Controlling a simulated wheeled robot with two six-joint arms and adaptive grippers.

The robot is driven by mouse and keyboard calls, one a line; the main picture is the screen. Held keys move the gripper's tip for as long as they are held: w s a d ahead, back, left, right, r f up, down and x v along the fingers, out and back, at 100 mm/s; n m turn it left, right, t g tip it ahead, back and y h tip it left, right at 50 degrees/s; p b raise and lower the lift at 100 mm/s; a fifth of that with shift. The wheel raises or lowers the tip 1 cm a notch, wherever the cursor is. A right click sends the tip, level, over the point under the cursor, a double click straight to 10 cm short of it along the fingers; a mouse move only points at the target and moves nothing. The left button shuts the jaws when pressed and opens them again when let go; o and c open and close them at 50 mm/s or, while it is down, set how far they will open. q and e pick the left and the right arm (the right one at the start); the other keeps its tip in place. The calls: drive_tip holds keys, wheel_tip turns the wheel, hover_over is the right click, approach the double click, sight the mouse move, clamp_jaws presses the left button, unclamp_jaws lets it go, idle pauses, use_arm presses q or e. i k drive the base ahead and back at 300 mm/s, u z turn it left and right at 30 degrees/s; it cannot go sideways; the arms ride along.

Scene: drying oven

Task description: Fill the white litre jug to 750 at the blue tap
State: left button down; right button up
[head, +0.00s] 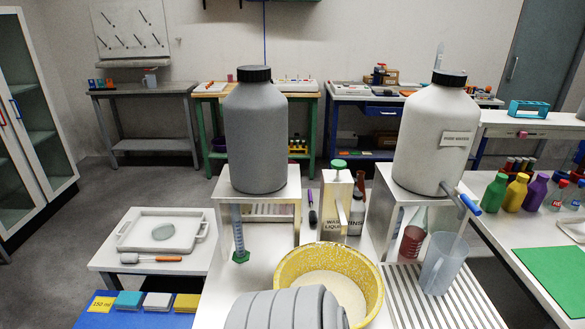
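A pale, translucent jug (437,268) stands upright on the slatted drain board at the right, below the tap. The blue tap (470,204) juts from the lower right of a white container (430,135) with a black cap and a label. The jug's marks and any liquid level are too small to read.
A grey container (255,137) stands on a white stand. A yellow speckled bowl (373,290), a green-capped dispenser (337,205) and a flask with red liquid (413,238) crowd the bench around the drain board (460,312). Coloured bottles (515,193) stand right; a white tray (200,237) lies left.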

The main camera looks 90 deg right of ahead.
sight(472, 206)
drive_tip(key=z, duration=0.05)
drive_tip(key=i, duration=1.1)
drive_tip(key=z, duration=5.15)
